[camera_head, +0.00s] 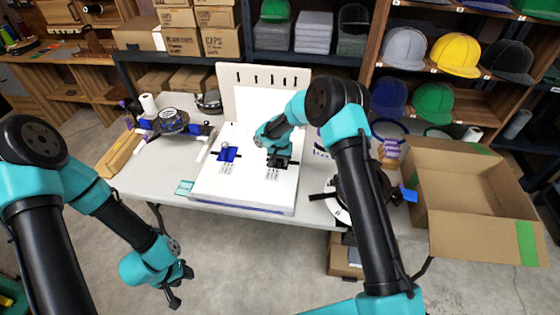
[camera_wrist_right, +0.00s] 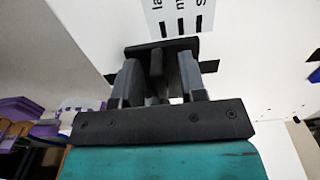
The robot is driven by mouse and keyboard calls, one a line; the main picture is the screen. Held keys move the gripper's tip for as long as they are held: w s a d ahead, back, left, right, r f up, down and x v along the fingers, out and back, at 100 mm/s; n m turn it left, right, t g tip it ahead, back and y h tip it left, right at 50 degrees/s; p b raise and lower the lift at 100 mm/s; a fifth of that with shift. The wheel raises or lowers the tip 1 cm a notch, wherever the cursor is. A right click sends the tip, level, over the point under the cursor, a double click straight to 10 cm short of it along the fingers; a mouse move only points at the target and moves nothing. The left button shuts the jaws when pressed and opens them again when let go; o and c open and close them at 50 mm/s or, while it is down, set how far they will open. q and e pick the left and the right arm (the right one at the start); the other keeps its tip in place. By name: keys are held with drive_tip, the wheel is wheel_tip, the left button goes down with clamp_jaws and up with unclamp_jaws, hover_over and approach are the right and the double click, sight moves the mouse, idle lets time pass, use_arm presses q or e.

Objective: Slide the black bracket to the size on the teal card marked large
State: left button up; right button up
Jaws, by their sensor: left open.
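The black bracket (camera_head: 284,162) sits on the white board, with a printed size scale (camera_head: 272,174) in front of it. In the right wrist view the bracket (camera_wrist_right: 160,49) lies beside the scale (camera_wrist_right: 180,18), whose cut-off words begin "la", "m" and "s". I cannot tell which mark it stands at. My right gripper (camera_wrist_right: 157,85) is at the bracket, its fingers apart on either side of the upright tab, with gaps showing. The teal card (camera_head: 184,187) lies at the board's front left corner; its writing is too small to read. My left gripper (camera_head: 180,285) is open and empty, low before the table.
A blue bracket (camera_head: 228,153) with its own scale sits left on the same board (camera_head: 250,195). A blue-and-black device (camera_head: 172,121) stands on the table's left. An open cardboard box (camera_head: 470,185) stands at the right. Cap shelves are behind.

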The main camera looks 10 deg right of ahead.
drive_tip(key=shift+c, duration=0.4)
clamp_jaws()
